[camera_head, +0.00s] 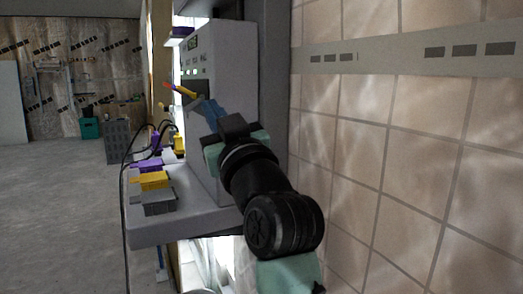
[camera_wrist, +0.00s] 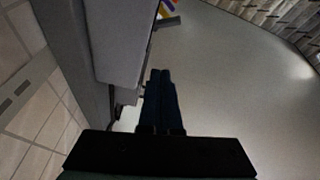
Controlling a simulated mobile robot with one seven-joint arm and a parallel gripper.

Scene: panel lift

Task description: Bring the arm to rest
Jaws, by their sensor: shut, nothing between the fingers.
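My gripper (camera_head: 207,108) is at the end of my outstretched arm in the head view, in front of a grey panel box (camera_head: 225,62) with small lights. Its blue fingers point up and to the left. In the wrist view my gripper (camera_wrist: 160,73) shows two dark fingers lying side by side with nothing between them. The grey box's side (camera_wrist: 122,40) is left of the fingers there. A thin yellow and orange piece (camera_head: 181,90) shows just beyond the fingertips in the head view; I cannot tell whether they touch.
A grey shelf (camera_head: 185,222) below the gripper holds yellow, purple and grey blocks (camera_head: 152,182). Black cables (camera_head: 126,190) hang at its left edge. A tiled wall (camera_head: 400,150) stands close on the right. Open floor (camera_head: 60,220) lies to the left.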

